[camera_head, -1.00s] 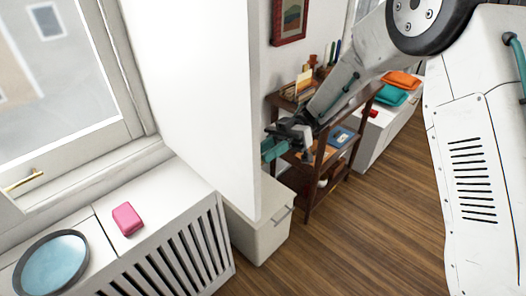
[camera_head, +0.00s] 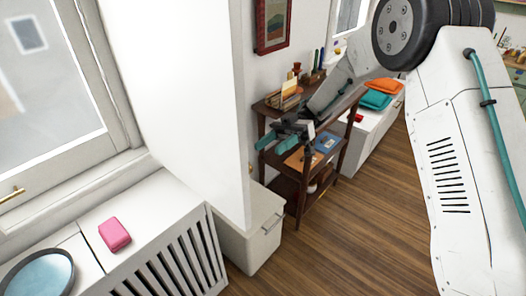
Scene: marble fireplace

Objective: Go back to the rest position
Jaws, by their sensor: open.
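My gripper (camera_head: 270,140) is in the head view near the middle of the picture, in front of the dark wooden shelf unit (camera_head: 298,205). Its teal fingers point left, toward the edge of the white wall. It is open, and I see nothing between the fingers. My white and grey arm reaches down to it from the upper right. Whether the gripper touches the shelf cannot be told from this view.
A pink block (camera_head: 114,235) and a round mirror-like disc (camera_head: 40,275) lie on the white slatted cover (camera_head: 165,213) under the window. A white drawer cabinet (camera_head: 252,235) stands beside the shelf. Orange (camera_head: 383,87) and teal cushions lie on a white bench. Wooden floor (camera_head: 345,240) is clear.

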